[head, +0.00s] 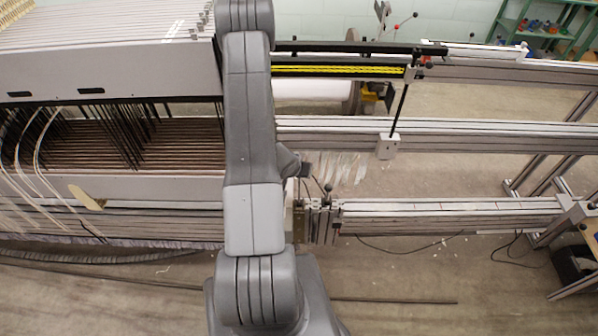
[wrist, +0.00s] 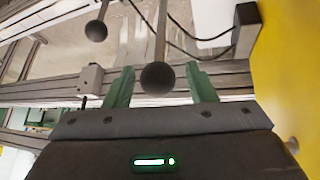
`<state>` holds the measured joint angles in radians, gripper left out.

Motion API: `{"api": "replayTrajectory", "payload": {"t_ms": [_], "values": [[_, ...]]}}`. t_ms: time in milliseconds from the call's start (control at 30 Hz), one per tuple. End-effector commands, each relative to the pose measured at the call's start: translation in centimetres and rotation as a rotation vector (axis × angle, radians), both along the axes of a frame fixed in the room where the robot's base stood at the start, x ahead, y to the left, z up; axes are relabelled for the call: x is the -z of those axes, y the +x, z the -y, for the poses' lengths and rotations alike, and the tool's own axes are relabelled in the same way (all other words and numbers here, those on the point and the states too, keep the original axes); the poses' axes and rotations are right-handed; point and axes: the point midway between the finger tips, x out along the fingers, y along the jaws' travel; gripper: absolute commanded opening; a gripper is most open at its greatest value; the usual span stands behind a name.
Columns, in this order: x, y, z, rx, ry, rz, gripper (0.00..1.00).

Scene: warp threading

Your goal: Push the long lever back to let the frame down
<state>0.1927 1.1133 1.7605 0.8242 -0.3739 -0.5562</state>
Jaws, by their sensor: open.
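In the wrist view, my gripper (wrist: 160,86) is open, with its two green fingers apart. A lever with a dark ball knob (wrist: 157,78) shows between the fingers; its thin rod runs up the picture. I cannot tell whether the knob touches a finger. A second lever with a dark ball knob (wrist: 96,31) is up and to the left, outside the fingers. The first lever's knob looks larger and closer. In the head view, my arm crosses the middle and hides most of the gripper. A small lever knob (head: 328,187) shows just right of the arm.
In the head view, the frame (head: 120,70) with dark hanging heddles fills the left. Metal rails (head: 450,135) run to the right, and a black upright rod (head: 399,108) stands between them. In the wrist view, a yellow surface (wrist: 290,70) is close on the right.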

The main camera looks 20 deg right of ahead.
Motion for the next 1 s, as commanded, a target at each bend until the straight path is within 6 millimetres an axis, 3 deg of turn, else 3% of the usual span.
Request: {"api": "replayTrajectory", "payload": {"t_ms": [267, 700, 1000], "values": [[-1.5, -0.7, -0.7, -0.001, 0.000, 0.000, 0.51], [-8.8, -4.3, -3.6, -0.001, 0.000, 0.002, 0.51], [-11.4, -5.7, -4.9, -0.001, 0.000, 0.001, 0.51]]}}
